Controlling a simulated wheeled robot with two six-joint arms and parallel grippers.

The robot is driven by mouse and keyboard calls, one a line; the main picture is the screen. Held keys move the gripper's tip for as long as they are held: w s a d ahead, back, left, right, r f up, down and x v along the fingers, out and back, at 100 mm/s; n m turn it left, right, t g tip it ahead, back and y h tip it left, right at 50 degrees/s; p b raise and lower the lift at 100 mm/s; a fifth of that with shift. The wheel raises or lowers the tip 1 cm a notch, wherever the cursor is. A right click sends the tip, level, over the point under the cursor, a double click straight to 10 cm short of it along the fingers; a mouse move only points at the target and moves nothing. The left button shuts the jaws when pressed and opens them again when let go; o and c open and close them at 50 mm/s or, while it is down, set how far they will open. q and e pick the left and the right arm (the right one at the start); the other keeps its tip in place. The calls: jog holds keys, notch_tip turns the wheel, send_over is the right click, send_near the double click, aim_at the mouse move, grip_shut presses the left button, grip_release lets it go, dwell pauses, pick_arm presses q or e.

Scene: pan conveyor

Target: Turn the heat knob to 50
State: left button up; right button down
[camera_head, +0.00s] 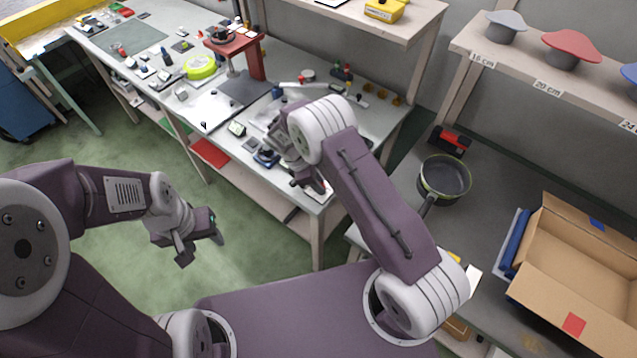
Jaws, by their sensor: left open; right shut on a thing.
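My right gripper (283,162) is low over the front right part of the grey workbench (327,137), among small controls. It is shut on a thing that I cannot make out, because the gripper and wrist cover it. I cannot pick out the heat knob or read its setting. A small dark-blue part (265,158) lies right beside the gripper, and a small dark device with a pale face (237,128) is to its left. My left gripper (204,248) is open and empty over the green floor, in front of the workbench.
A red press-like stand (256,60) and a yellow-green ring (200,66) are farther back. A dark pan (444,177) stands on the right counter (408,163), near an open cardboard box (574,270). Shelves with coloured lids are above. The floor (130,195) around my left gripper is clear.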

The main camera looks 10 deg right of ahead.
jog(key=m+g+b, duration=0.1)
jog(key=m, duration=0.2)
jog(key=shift+w+y, duration=0.15)
jog(key=shift+y, duration=0.15)
jog(key=m+g+b, duration=0.1)
jog(key=m, duration=0.2)
jog(key=shift+w+d+m+y, duration=0.1)
jog(key=shift+m+y, duration=0.3)
jog(key=m, duration=0.2)
jog(key=m+g+y+b, duration=0.1)
jog(key=m, duration=0.2)
jog(key=shift+d+g+y, duration=0.15)
jog(key=shift+g+y, duration=0.15)
jog(key=m+y, duration=0.1)
jog(key=m, duration=0.2)
jog(key=shift+d, duration=0.1)
jog(key=m+y, duration=0.1)
jog(key=m, duration=0.1)
jog(key=shift+r+m, duration=0.1)
jog(key=shift+m, duration=0.3)
jog(key=m+y, duration=0.1)
jog(key=m, duration=0.2)
jog(key=m+y+p, duration=0.1)
jog(key=m, duration=0.1)
jog(key=shift+d+m, duration=0.15)
jog(key=shift+m, duration=0.25)
jog(key=c, duration=1.1)
grip_release()
